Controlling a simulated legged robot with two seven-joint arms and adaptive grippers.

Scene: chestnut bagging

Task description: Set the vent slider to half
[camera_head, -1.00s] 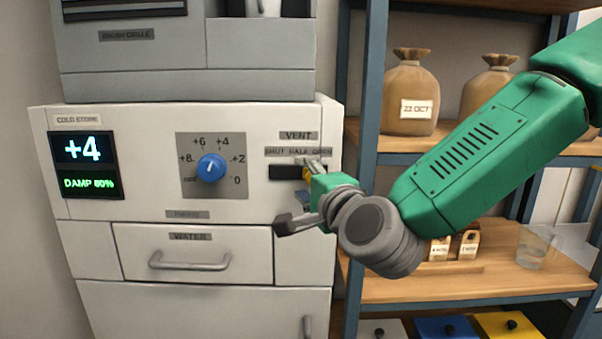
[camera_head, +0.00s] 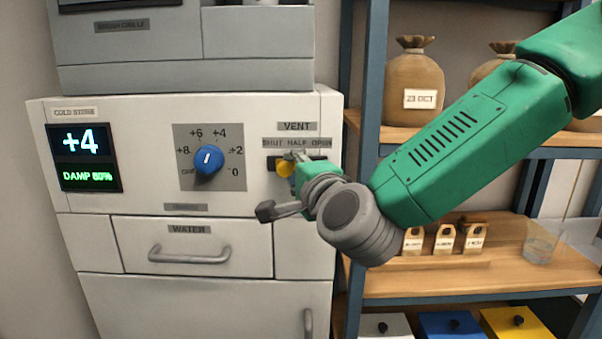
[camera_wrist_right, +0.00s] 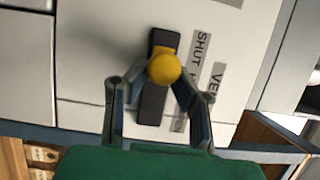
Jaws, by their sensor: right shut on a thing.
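The vent slider is a yellow knob (camera_head: 285,168) in a short dark horizontal slot (camera_head: 317,160) on the white cold store front. Above the slot, a label strip (camera_head: 297,143) reads SHUT, HALF, OPEN. The knob is left of the slot's middle, around the SHUT end to HALF; the exact mark is hard to tell. In the right wrist view the round knob (camera_wrist_right: 164,69) sits between the fingertips, beside the SHUT label (camera_wrist_right: 199,52). My right gripper (camera_wrist_right: 160,80) is shut on the knob. It partly hides the slot. My left gripper is not in view.
A blue dial (camera_head: 208,160) and a display (camera_head: 84,157) reading +4 are left of the slot. A drawer handle (camera_head: 189,254) is below. A shelf (camera_head: 470,284) with sacks, small tagged items and a glass (camera_head: 540,243) stands right, close to my right arm.

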